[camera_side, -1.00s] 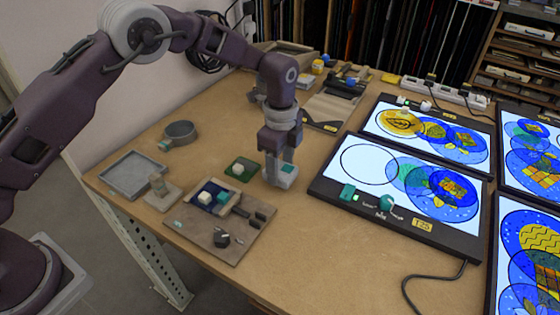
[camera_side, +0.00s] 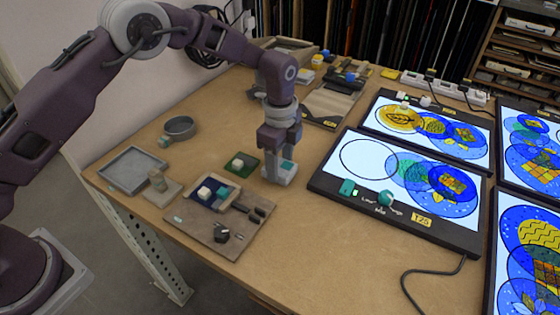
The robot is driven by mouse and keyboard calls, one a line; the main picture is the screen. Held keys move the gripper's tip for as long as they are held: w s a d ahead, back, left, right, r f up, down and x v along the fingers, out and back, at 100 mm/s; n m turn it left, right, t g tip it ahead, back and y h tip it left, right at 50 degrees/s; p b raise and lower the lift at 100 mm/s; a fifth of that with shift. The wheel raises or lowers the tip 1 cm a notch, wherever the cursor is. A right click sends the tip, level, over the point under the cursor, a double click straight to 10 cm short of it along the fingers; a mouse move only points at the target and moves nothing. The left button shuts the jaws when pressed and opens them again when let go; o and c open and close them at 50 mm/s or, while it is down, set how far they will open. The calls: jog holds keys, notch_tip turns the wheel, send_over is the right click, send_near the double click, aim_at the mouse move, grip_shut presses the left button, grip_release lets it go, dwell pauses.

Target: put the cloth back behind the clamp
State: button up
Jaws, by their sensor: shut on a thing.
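I cannot tell whether this piece is the cloth or touches the bench. I cannot tell which part is the clamp.
Lit panels with coloured glass designs (camera_side: 405,175) fill the right side. A grey tray (camera_side: 133,170), a pale block on a base (camera_side: 158,182) and a round grey dish (camera_side: 180,127) stand at the left. The front middle of the bench (camera_side: 310,245) is clear.

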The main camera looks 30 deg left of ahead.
jog(key=shift+f, duration=0.25)
dwell(0.4)
jog(key=o, duration=1.3)
notch_tip(320, 180, up, 7)
jog(key=s+a+r+n+t, duration=0.1)
jog(key=s+a+r+n, duration=0.3)
jog(key=s+r, duration=0.4)
jog(key=s+a+r+n+t, duration=0.2)
jog(key=s+a+r+n, duration=0.3)
jog(key=r, duration=0.6)
jog(key=s+a+n+t, duration=0.1)
jog(key=s+n, duration=0.2)
jog(key=s, duration=0.4)
jog(key=s+a+f+n, duration=0.1)
jog(key=s+a+n, duration=0.1)
jog(key=s, duration=0.4)
jog(key=s+a+n+t, duration=0.1)
jog(key=s+n, duration=0.3)
jog(key=s, duration=0.3)
jog(key=shift+s+a+f+t, duration=0.15)
jog(key=shift+s+a+t, duration=0.05)
jog(key=shift+s+t, duration=0.1)
